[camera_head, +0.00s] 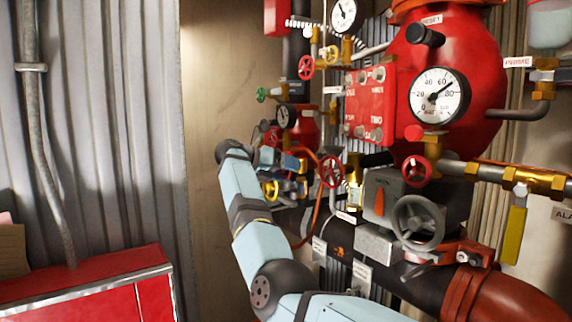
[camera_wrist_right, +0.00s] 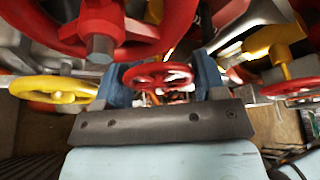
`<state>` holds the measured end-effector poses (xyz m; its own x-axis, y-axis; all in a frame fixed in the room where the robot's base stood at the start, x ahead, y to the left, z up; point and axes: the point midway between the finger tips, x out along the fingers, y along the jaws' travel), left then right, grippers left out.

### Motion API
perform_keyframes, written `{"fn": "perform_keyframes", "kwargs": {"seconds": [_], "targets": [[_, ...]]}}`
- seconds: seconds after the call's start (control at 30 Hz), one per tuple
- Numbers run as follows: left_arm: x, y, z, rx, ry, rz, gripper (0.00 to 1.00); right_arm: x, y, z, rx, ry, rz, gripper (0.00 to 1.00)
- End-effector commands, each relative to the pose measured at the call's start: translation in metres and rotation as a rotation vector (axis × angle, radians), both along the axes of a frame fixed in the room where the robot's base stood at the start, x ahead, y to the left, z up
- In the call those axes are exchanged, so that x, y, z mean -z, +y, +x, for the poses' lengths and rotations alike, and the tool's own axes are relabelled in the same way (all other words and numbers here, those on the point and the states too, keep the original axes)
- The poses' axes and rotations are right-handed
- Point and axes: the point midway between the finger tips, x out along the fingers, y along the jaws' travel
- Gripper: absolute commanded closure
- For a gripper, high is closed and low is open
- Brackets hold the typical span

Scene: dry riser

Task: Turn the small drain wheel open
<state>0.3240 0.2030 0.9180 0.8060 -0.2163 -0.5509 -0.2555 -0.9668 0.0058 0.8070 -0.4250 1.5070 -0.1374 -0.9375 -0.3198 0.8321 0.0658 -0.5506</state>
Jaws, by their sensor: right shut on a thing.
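My right gripper (camera_head: 294,174) reaches in among the pipes and valves in the head view, with blue fingers. In the right wrist view its two fingers are on either side of a small red spoked wheel (camera_wrist_right: 158,76), and it is shut on this wheel. In the head view the held wheel is mostly hidden by the gripper and nearby fittings, and I cannot tell how far it is turned. My left gripper is not in view.
A yellow wheel (camera_wrist_right: 52,89) is close to the left finger, and a larger red wheel (camera_wrist_right: 100,28) is above. Another red wheel (camera_wrist_right: 289,88) is at the right. A grey handwheel (camera_head: 418,223) and red cabinet (camera_head: 85,285) flank my arm.

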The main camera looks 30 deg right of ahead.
Motion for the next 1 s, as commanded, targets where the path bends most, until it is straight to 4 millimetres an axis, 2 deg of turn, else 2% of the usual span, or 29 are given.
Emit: {"fn": "perform_keyframes", "kwargs": {"seconds": [0.23,0.67,0.7,0.77,0.8,1.0], "targets": [[-0.0041,0.0005,-0.0029,-0.003,0.005,0.0,0.57,-0.001,0.0003,-0.0002,0.0,0.06,-0.005,0.59],[-0.0064,0.0009,0.002,-0.004,-0.004,0.0,0.57,-0.0004,0.0002,-0.0003,0.001,0.068,-0.006,0.59],[-0.0069,0.0008,0.0031,-0.005,-0.006,0.0,0.57,-0.0004,0.0002,-0.0003,0.001,0.068,-0.006,0.26],[-0.0078,0.0009,0.0047,-0.005,-0.009,0.0,0.57,-0.0004,0.0002,-0.0003,0.0,0.068,-0.005,0.12],[-0.0082,0.0009,0.0056,-0.005,-0.01,-0.001,0.57,-0.0004,0.0001,-0.0003,0.0,0.068,-0.005,0.1],[-0.0082,0.001,0.0058,-0.005,-0.01,0.001,0.57,-0.0004,0.0001,-0.0003,0.0,0.068,-0.005,0.1]]}}
